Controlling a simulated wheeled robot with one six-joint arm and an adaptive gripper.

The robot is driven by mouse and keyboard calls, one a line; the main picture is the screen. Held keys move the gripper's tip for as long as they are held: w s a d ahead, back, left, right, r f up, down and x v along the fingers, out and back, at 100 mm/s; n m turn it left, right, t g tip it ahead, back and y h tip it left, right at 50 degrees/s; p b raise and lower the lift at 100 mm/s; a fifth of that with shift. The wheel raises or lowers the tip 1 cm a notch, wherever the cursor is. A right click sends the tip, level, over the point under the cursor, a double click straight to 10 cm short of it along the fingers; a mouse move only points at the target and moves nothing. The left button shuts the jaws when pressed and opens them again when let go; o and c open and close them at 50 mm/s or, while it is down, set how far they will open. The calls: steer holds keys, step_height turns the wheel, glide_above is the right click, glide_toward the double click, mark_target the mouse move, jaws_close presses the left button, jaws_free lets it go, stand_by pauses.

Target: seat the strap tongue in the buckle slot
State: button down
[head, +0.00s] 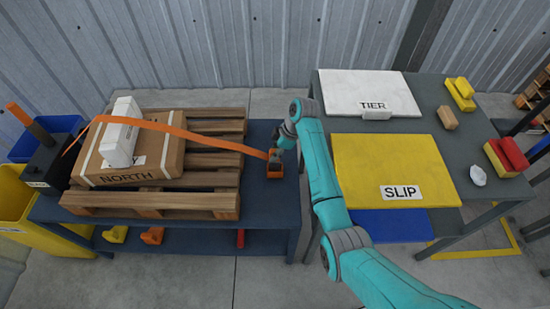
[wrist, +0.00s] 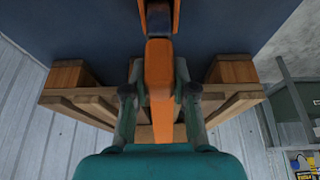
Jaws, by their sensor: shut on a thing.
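My gripper (wrist: 159,72) is shut on the orange strap tongue (wrist: 159,90), which lies between its two fingers in the wrist view. In the head view my gripper (head: 277,153) is at the right side of the pallet, just above the orange buckle (head: 274,174). The orange strap (head: 185,131) runs from the dark box at left, over the carton, to my gripper. In the wrist view the buckle (wrist: 176,16) shows orange sides around a dark middle. The tongue's front end lines up with that middle and appears to meet it; I cannot tell how deep it sits.
The carton (head: 110,180), marked NORTH, bears a white block (head: 121,137) and stands on the wooden pallet (head: 215,200) on a blue bench (head: 262,215). A dark box (head: 47,160) stands at left. The grey table (head: 455,150) at right holds TIER and SLIP sheets.

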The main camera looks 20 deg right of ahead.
steer(key=shift+f, duration=1.55)
steer(key=shift+f, duration=0.15)
steer(key=c, duration=0.9)
jaws_free()
steer(key=shift+c, duration=0.2)
steer(key=v, duration=1.2)
steer(key=shift+s+a, duration=0.1)
